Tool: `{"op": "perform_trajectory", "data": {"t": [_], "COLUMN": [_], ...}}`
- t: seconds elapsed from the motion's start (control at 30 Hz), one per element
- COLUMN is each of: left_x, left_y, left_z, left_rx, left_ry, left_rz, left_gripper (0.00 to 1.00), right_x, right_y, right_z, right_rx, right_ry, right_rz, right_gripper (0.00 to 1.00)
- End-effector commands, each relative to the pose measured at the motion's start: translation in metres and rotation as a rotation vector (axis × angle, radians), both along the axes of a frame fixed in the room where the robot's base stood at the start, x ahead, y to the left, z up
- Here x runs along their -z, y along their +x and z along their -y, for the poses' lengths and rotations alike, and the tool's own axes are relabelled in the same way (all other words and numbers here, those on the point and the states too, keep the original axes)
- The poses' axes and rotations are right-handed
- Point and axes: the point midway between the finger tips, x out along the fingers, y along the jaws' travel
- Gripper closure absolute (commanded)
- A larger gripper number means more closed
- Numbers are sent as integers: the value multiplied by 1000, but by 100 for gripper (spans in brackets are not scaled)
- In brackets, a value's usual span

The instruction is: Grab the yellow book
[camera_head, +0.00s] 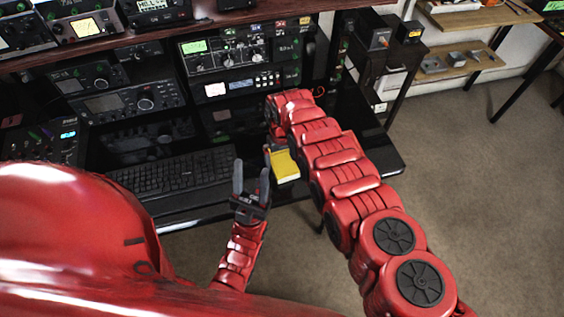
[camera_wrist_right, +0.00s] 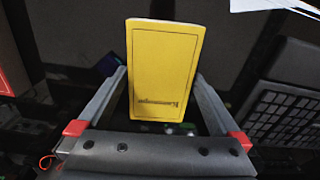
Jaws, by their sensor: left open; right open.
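The yellow book (camera_head: 284,166) is at the desk's front edge in the head view, partly hidden by my right arm. In the right wrist view the yellow book (camera_wrist_right: 165,62) stands upright in the picture, its cover toward the camera, between the fingers of my right gripper (camera_wrist_right: 160,75). Those fingers are open, one on each side of the book's lower part; whether they touch it I cannot tell. In the head view my right gripper is mostly hidden behind its own arm. My left gripper (camera_head: 252,178) is open and empty, left of the book and in front of the keyboard.
A black keyboard (camera_head: 175,175) lies on the desk left of the book; it also shows at the right of the wrist view (camera_wrist_right: 285,110). Radio equipment (camera_head: 240,60) fills the shelves behind. Wooden wall shelves (camera_head: 460,65) are at the back right. Carpet floor (camera_head: 470,190) is open on the right.

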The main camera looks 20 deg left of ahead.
Motion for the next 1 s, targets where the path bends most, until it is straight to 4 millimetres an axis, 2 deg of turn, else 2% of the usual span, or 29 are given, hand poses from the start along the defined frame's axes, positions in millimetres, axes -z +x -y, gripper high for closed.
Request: {"op": "perform_trajectory", "data": {"t": [0.13, 0.53, 1.0], "left_x": [0, 0, 1], "left_y": [0, 0, 0], "left_z": [0, 0, 0], "left_rx": [0, 0, 0], "left_ry": [0, 0, 0], "left_rz": [0, 0, 0], "left_gripper": [50, 50, 50], "right_x": [0, 0, -7], "right_y": [0, 0, 3], "right_z": [0, 0, -1], "right_rx": [0, -1, 0], "right_ry": [0, 0, 2], "right_rz": [0, -1, 1], "right_gripper": [2, 74, 74]}}
